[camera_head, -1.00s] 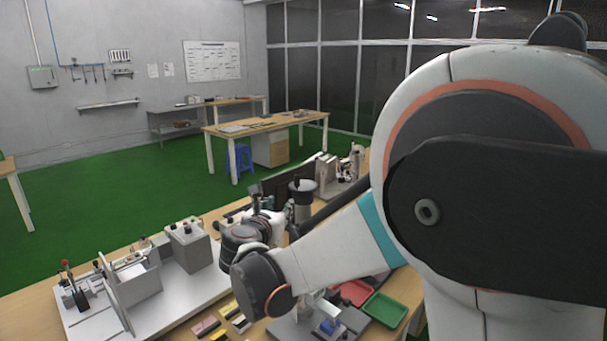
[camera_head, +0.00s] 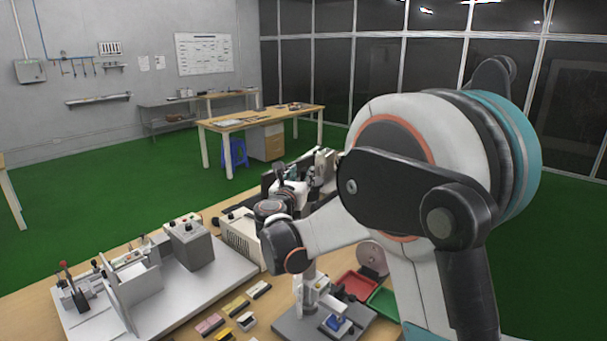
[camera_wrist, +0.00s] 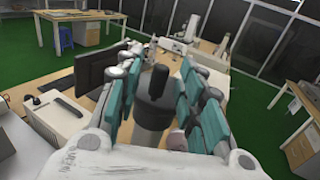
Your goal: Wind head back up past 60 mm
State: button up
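My gripper (camera_wrist: 160,66) has its teal-padded fingers spread apart in the wrist view. Between them is a dark-capped grey cylinder (camera_wrist: 154,92); a narrow gap shows at its left, and I cannot tell whether the right pads touch it. In the head view my gripper (camera_head: 287,188) is over the far part of the bench, partly behind my arm. A small stand with a white upright (camera_head: 311,288), dark base and blue part (camera_head: 337,323) is at the bench's near side. I cannot read any height scale or identify the head for certain.
A grey control box (camera_head: 190,245) and a pale plate with fixtures (camera_head: 215,280) fill the bench's left. A red tray (camera_head: 357,284) and a green tray (camera_head: 384,302) lie right of the stand. Pink and yellow blocks (camera_head: 210,323) lie in front. A black panel (camera_wrist: 95,72) stands left of my fingers.

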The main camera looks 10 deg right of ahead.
jog(key=shift+x, duration=1.3)
jog(key=shift+c, duration=0.6)
grip_shut()
jog(key=shift+s+d+y, duration=0.15)
jog(key=shift+y, duration=0.15)
